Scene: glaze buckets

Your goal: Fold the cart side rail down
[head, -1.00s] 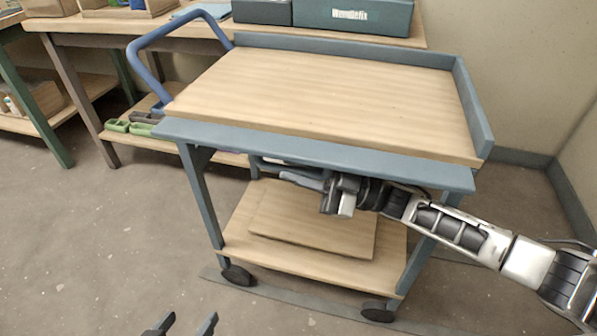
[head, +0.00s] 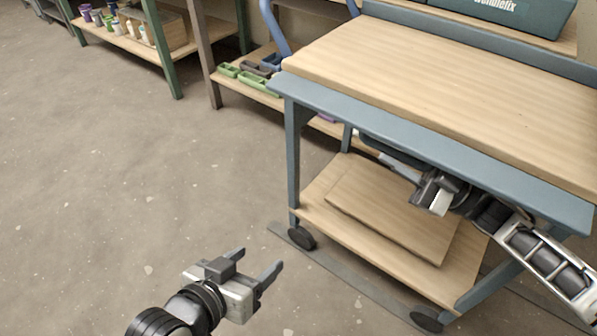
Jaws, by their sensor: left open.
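The cart's blue-grey side rail (head: 430,150) runs along the near long edge of the wooden cart top (head: 450,75). It lies as a sloping strip outside and below the edge, while the far rail (head: 400,14) stands upright. My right gripper (head: 388,160) is under the near rail, its fingers pointing left below the cart top. The rail and shade partly hide the fingertips, so I cannot tell their opening or whether they touch anything. My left gripper (head: 261,258) is open and empty, over the floor left of the cart, clear of the rail.
The cart has a lower shelf with a board (head: 390,215) on it, and black wheels (head: 302,237). Behind, a bench's low shelf holds green trays (head: 255,84). Another shelf at top left holds several small bottles (head: 130,27). The floor at left is clear.

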